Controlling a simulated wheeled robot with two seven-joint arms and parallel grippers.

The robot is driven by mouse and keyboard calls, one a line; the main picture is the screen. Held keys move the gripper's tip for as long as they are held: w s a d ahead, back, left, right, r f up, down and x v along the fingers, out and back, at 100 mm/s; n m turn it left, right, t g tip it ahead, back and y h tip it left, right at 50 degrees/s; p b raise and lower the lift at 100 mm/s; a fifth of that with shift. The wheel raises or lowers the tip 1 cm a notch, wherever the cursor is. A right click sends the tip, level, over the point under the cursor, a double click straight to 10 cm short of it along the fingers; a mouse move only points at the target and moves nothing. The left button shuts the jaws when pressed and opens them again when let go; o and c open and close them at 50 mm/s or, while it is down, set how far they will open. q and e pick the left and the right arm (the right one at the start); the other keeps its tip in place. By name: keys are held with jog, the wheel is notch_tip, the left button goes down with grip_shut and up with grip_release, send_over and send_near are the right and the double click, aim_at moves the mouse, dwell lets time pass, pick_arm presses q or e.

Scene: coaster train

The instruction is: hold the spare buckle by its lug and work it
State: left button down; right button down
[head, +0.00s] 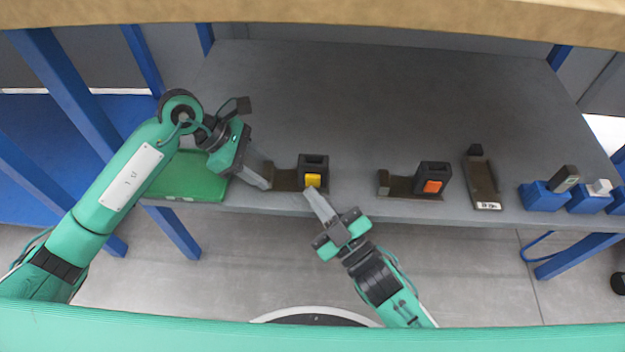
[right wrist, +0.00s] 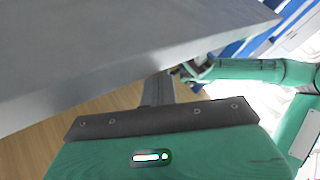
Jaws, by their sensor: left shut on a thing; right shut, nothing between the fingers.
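A dark buckle with a yellow button (head: 313,181) sits near the front edge of the grey table; I take it as the spare buckle. Its flat base runs left from the upright housing to a lug. My left gripper (head: 266,181) is shut on the lug at the left end. My right gripper (head: 307,193) is shut and empty, its tips just in front of the yellow button; I cannot tell whether they touch it. In the right wrist view the closed fingers (right wrist: 158,90) show near the table edge, and the buckle cannot be made out.
A similar buckle with an orange button (head: 432,186) stands to the right. Beyond it are a dark labelled bracket (head: 482,185) and several blue holders (head: 540,199). A green tray (head: 180,180) lies at the left. The grey table (head: 380,100) is clear behind.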

jog(key=shift+w, duration=0.65)
dwell(0.7)
jog(key=shift+s, duration=0.9)
jog(key=shift+s+a, duration=0.1)
jog(key=shift+s, duration=2.4)
pick_arm(q)
jog(key=c, duration=0.7)
grip_release()
jog(key=shift+o, duration=0.2)
